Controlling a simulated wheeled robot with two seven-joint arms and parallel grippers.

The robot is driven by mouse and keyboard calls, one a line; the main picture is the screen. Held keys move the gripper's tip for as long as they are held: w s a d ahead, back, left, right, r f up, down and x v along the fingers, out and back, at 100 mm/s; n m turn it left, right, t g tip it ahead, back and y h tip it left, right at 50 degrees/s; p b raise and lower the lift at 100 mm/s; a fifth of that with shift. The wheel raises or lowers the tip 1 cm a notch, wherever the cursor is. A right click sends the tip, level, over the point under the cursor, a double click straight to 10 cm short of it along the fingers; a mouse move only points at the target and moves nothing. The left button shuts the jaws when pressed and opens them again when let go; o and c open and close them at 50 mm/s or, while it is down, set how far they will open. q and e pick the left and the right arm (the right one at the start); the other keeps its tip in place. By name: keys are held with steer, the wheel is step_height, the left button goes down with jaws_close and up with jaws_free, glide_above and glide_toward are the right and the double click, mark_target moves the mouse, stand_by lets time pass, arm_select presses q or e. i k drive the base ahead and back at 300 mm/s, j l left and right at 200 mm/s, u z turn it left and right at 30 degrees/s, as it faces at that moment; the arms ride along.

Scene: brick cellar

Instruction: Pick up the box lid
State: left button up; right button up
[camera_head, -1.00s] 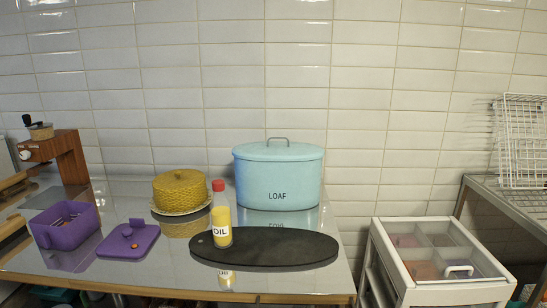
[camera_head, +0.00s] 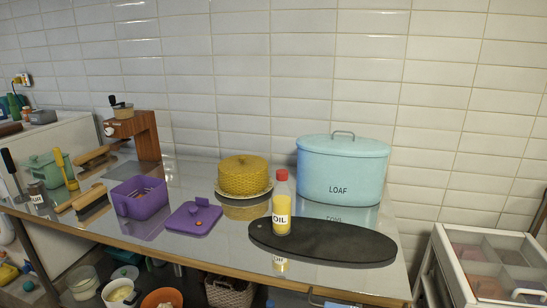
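A purple box lid (camera_head: 188,219) with a knob on top lies flat on the shiny metal table. Neither my left nor my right gripper shows in the head view.
An oil bottle (camera_head: 281,212) with a red cap stands right of the lid by a dark oval board (camera_head: 330,246). Behind are a yellow domed dish (camera_head: 244,175) and a blue LOAF bin (camera_head: 343,172). A wooden grinder (camera_head: 140,135) and brushes stand left. Bare table lies before the lid.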

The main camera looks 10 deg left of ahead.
mark_target(197, 217)
steer(key=i+j+u, duration=0.3)
steer(key=j, duration=0.2)
steer(key=i+j+u, duration=0.15)
steer(key=j+u, duration=0.15)
steer(key=j, duration=0.2)
steer(key=i+j+u, duration=0.3)
steer(key=i+j, duration=0.05)
steer(key=j, duration=0.1)
